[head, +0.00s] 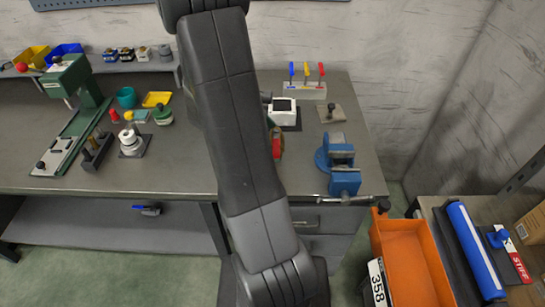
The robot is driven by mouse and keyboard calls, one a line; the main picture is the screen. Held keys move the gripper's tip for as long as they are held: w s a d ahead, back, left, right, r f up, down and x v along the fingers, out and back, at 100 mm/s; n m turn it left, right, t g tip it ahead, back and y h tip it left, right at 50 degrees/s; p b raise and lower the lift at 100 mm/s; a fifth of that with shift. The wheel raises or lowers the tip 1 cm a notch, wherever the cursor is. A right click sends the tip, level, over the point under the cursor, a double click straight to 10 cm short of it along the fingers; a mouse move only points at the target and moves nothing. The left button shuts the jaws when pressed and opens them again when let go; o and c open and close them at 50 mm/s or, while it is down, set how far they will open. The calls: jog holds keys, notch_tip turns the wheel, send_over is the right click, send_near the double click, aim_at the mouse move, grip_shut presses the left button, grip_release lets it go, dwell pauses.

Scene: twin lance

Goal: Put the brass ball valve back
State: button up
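I cannot pick out the brass ball valve for certain. A small dark item with a blue lever-like part (147,209) lies on the lower shelf under the workbench; it could be a valve, but it is too small to tell. A red item (276,143) on the bench is partly hidden behind my arm, and I cannot tell what it is. My arm rises through the middle of the view and leaves it at the top. My gripper is outside the picture.
The workbench (190,165) carries a green press (75,80) at left, a blue vise (342,165) at right, and small tools between. A back shelf (120,68) holds bins (65,50). An orange crate (410,260) and blue roll (473,248) are at lower right.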

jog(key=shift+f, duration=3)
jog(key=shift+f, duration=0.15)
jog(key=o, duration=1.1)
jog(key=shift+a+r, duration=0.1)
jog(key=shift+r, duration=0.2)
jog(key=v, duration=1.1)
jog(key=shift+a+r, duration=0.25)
